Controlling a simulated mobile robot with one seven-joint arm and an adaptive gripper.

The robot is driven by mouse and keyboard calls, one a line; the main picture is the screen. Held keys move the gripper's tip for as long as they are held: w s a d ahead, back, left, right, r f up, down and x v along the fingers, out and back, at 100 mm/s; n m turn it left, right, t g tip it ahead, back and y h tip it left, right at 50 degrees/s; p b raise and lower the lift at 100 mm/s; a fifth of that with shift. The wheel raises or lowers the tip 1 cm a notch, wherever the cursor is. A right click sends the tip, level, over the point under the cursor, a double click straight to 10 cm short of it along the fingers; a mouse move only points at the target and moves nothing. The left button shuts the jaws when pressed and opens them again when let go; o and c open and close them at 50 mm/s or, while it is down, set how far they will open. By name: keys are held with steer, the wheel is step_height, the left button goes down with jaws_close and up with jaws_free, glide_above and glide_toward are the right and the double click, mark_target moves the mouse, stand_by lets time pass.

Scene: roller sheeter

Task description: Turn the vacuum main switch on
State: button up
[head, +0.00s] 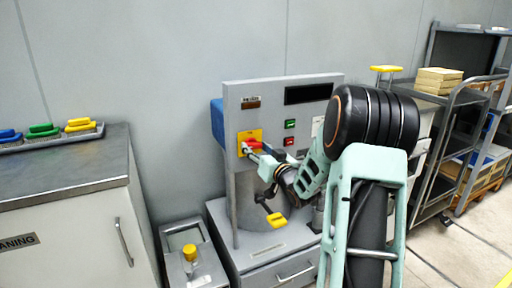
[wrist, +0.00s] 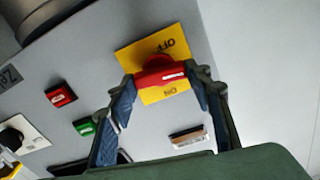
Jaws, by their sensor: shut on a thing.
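The vacuum main switch is a red handle (head: 254,144) on a yellow plate (head: 243,136), at the left of the grey machine panel. In the wrist view the red handle (wrist: 160,76) lies almost level across the yellow plate (wrist: 150,97), with a white mark on it. The word OFF reads upside down above it and ON below it. My gripper (wrist: 166,80) is shut on the handle, one finger at each end. In the head view my gripper (head: 251,150) is at the switch and partly covers it. I cannot tell which label the handle points to.
A green button (head: 290,124) and a red button (head: 289,141) sit right of the switch, under a dark display (head: 309,93). A yellow-handled lever (head: 276,220) hangs below my wrist. A cabinet (head: 70,240) stands left and a trolley (head: 437,135) right.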

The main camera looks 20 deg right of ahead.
steer(key=m+p, duration=0.2)
steer(key=m, duration=0.2)
steer(key=shift+d+r+m, duration=0.1)
steer(key=shift+m, duration=0.2)
steer(key=m+p, duration=0.2)
steer(key=m, duration=0.1)
steer(key=shift+m+p, duration=0.3)
steer(key=shift+p, duration=0.1)
steer(key=m+p, duration=0.2)
steer(key=m, duration=0.2)
steer(key=shift+p, duration=0.3)
steer(key=shift+m+p, duration=0.85)
steer(key=shift+m, duration=1.05)
steer(key=o, duration=1.2)
steer(key=shift+f, duration=0.2)
steer(key=shift+c, duration=0.2)
